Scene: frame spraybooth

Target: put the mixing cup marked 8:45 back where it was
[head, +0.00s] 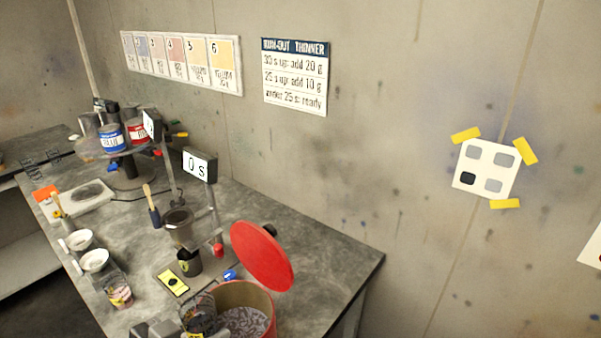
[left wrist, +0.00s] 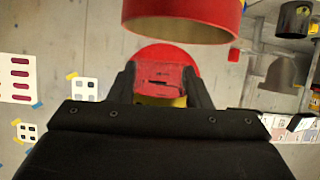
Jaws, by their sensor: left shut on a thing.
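My left gripper (head: 160,331) is at the bottom edge of the head view, shut on a clear mixing cup (head: 199,319) with dark and coloured smears. In head view the cup overlaps the left rim of a red bin (head: 268,325); I cannot tell if it touches. In the left wrist view the gripper (left wrist: 163,85) has a red and yellow thing (left wrist: 162,78) between its fingers, with a dark mark I cannot read. Another clear cup (head: 118,293) with pink and yellow contents stands on the bench's left side. No 8:45 mark is readable. My right gripper is not in view.
The bin's red lid (head: 262,256) stands raised behind it. A stand holds a metal cup (head: 178,226) above a dark cup (head: 189,262). The bench (head: 330,262) is clear at right.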

